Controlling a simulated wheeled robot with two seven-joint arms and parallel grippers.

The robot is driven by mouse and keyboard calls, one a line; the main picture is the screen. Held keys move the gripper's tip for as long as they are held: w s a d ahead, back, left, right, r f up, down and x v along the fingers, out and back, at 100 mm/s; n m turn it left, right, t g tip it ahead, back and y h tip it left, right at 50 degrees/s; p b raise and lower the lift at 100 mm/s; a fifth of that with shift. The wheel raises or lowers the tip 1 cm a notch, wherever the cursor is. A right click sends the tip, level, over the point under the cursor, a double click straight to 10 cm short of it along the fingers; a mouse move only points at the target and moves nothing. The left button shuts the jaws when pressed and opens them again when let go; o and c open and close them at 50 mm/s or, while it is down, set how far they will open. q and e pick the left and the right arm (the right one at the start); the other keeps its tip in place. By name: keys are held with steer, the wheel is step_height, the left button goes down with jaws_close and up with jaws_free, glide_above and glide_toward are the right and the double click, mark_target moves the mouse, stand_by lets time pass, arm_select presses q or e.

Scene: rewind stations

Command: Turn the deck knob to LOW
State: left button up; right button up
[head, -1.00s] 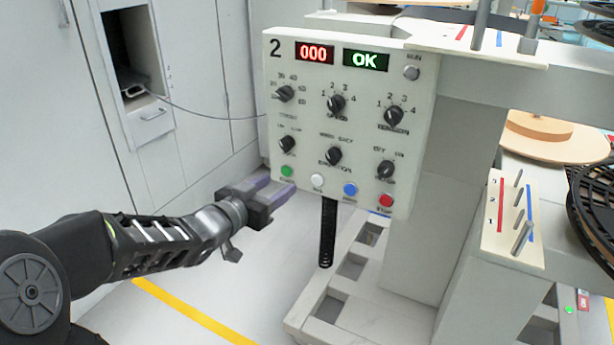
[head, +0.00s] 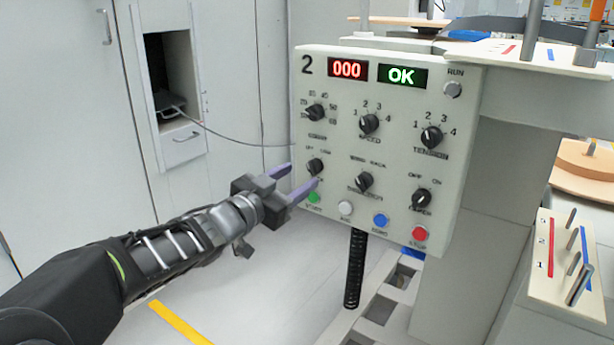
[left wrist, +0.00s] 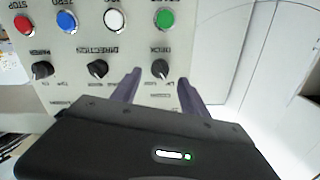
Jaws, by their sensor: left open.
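The deck knob (head: 315,167) is a small black knob at the left of the control panel (head: 455,95), above the green button. In the left wrist view the deck knob (left wrist: 159,68) appears upside down between my fingertips. The small print around it is blurred, and I cannot tell for certain where its pointer is set. My left gripper (head: 302,176) is open, its two purple fingers pointing at the panel on either side of the knob, with gaps to it. In the left wrist view the gripper (left wrist: 159,84) holds nothing. My right gripper is not in view.
The direction knob (head: 364,182) sits close to the right. The green button (head: 313,197) and white button (head: 345,208) lie just below. The panel displays read 000 and OK. A cabinet with an open niche (head: 170,75) stands at the left, with open floor before it.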

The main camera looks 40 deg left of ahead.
mark_target(310, 170)
arm_select(q)
steer(key=w+b, duration=0.1)
steer(key=w, duration=0.3)
steer(key=shift+w, duration=0.15)
steer(key=shift+c, duration=0.4)
jaws_close()
